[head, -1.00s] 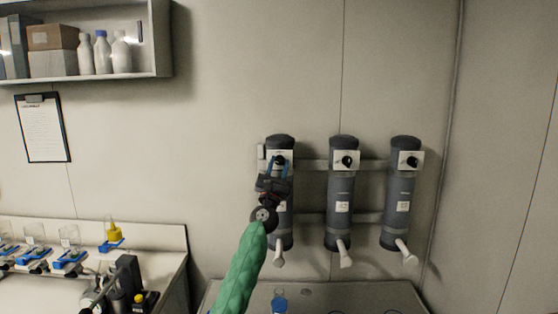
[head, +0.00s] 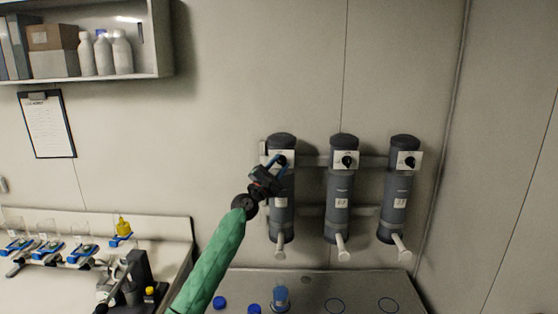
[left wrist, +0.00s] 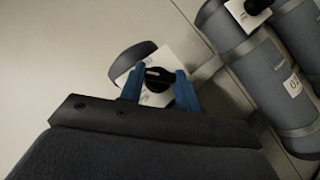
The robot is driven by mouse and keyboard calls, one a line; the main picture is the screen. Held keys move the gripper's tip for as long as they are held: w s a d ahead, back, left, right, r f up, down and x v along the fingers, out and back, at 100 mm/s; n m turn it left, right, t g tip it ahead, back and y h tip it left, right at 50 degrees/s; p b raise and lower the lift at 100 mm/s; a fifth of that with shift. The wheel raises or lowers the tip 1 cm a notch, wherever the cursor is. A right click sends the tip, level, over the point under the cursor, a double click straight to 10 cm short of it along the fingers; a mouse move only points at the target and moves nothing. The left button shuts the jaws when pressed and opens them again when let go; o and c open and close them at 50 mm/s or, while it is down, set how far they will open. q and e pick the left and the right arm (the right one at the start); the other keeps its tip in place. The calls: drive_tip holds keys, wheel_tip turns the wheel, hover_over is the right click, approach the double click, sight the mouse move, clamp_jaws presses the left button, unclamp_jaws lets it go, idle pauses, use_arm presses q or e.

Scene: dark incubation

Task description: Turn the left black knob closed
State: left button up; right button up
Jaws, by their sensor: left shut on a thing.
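The left black knob (head: 281,160) sits on a white plate near the top of the leftmost grey cylinder (head: 282,208) on the wall. My left gripper (head: 276,164) comes up from below left, with its blue fingers at this knob. In the left wrist view the black knob (left wrist: 157,79) lies between the two blue fingers (left wrist: 158,88), which are shut on it. The gripper hides part of the plate and cylinder. My right gripper is not in view.
Two like cylinders with black knobs, the middle one (head: 340,190) and the right one (head: 400,190), hang close by to the right. A bench with a blue-capped bottle (head: 281,295) is below. A shelf (head: 150,65) is at upper left.

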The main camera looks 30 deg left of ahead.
use_arm(q)
drive_tip(key=shift+r+m+g+h+p, duration=0.2)
drive_tip(key=shift+m+g+h+p, duration=0.85)
drive_tip(key=shift+m, duration=0.65)
drive_tip(key=shift+m+g+p, duration=0.3)
drive_tip(key=shift+m+g, duration=0.35)
drive_tip(key=shift+m, duration=0.25)
drive_tip(key=shift+m+g, duration=1.4)
drive_tip(key=o, duration=1)
drive_tip(key=shift+r, duration=0.1)
drive_tip(key=shift+s, duration=0.1)
